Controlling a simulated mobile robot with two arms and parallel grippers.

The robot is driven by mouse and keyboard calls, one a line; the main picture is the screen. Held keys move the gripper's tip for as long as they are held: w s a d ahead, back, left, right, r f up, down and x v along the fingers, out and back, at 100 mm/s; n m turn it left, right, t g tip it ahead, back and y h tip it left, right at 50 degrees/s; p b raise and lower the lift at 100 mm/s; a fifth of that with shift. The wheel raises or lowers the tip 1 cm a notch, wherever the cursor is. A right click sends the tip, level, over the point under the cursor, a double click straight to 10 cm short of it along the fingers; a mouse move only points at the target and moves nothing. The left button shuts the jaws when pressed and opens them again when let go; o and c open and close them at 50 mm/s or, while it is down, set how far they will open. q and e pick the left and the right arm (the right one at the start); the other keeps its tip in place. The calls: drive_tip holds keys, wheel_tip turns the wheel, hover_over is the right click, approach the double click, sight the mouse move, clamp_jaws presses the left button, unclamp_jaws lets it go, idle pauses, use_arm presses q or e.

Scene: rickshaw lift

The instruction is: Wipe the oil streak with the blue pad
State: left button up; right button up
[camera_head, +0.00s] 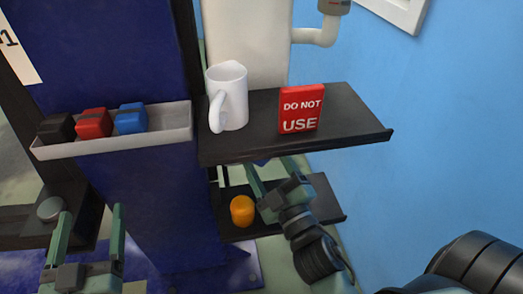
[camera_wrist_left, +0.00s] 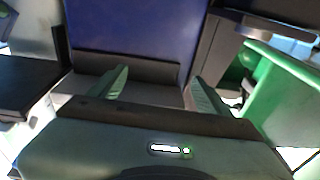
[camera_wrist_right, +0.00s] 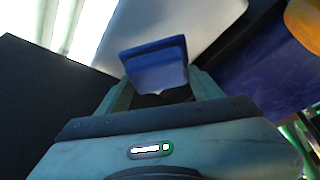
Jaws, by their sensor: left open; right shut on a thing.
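A blue pad (camera_wrist_right: 157,62) is in my right gripper (camera_wrist_right: 158,88), between its fingers in the right wrist view. In the head view my right gripper (camera_head: 264,172) reaches under the upper shelf, and only a sliver of the pad (camera_head: 262,162) shows below the shelf edge. A pale panel (camera_wrist_right: 200,22) lies beyond the pad in the right wrist view; whether they touch I cannot tell. I cannot make out the oil streak in any view. My left gripper (camera_head: 90,215) is open and empty at the lower left; its spread fingers (camera_wrist_left: 160,80) show in the left wrist view.
The dark upper shelf (camera_head: 358,128) holds a white mug (camera_head: 232,95) and a red DO NOT USE sign (camera_head: 301,108). A tray (camera_head: 165,137) holds black, red and blue blocks. An orange object (camera_head: 242,210) stands on the lower shelf (camera_head: 327,203) beside my right gripper.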

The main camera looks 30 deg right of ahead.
use_arm(q)
drive_tip(key=shift+r, duration=0.25)
use_arm(e)
drive_tip(key=shift+s+a, duration=0.1)
drive_tip(key=shift+s, duration=0.2)
use_arm(q)
drive_tip(key=shift+s+d+r+t, duration=0.1)
drive_tip(key=shift+s+r+t, duration=0.1)
drive_tip(key=shift+r+t, duration=0.6)
use_arm(e)
drive_tip(key=s, duration=0.2)
drive_tip(key=shift+s+a, duration=0.4)
use_arm(q)
drive_tip(key=shift+d+r, duration=0.1)
drive_tip(key=shift+r, duration=0.05)
use_arm(e)
clamp_jaws()
